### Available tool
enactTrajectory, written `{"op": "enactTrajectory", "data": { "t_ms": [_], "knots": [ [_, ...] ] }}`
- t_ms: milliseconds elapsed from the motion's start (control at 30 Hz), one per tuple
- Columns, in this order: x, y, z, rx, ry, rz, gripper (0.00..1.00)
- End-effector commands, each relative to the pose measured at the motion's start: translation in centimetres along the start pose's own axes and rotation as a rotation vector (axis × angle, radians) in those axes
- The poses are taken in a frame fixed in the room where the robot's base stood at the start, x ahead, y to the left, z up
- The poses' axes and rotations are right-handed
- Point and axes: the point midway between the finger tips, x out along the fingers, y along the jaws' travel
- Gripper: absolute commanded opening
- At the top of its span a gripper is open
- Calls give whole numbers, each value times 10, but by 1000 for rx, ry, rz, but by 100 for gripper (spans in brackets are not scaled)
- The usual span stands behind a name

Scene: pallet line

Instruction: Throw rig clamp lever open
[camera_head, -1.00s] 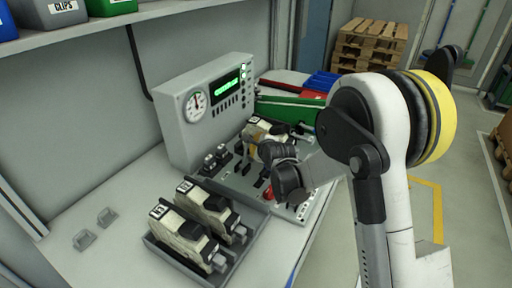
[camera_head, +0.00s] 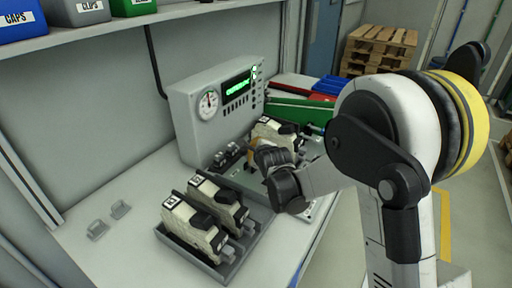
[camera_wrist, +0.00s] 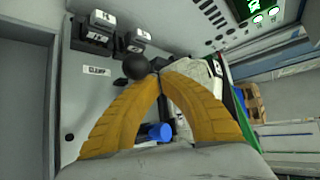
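The rig (camera_head: 236,178) is a grey plate in front of the gauge box, with a cream unit (camera_head: 276,132) on it. In the wrist view a label reading "CLAMP" (camera_wrist: 96,71) lies on the plate. A round black knob (camera_wrist: 136,67), seemingly the clamp lever's end, is right of the label. My gripper (camera_wrist: 160,76) has its two orange fingers brought together at the tips, with the knob just beside and left of them. Contact cannot be told. The cream unit (camera_wrist: 196,80) is behind the right finger. In the head view my wrist hides the lever.
A grey tray (camera_head: 222,267) with two cream units stands at the bench front. The gauge box (camera_head: 188,112) rises behind the rig. A blue cylinder (camera_wrist: 160,131) shows between the fingers. Green and red bins (camera_head: 293,113) lie beyond. Bare bench (camera_head: 105,262) is at left.

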Motion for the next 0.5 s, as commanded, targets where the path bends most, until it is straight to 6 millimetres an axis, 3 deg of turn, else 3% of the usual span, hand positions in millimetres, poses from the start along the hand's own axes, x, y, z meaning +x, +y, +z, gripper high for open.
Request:
{"op": "enactTrajectory", "data": {
  "t_ms": [500],
  "knots": [
    [-4, 8, 4, 0, -1, 1, 0]
  ]
}}
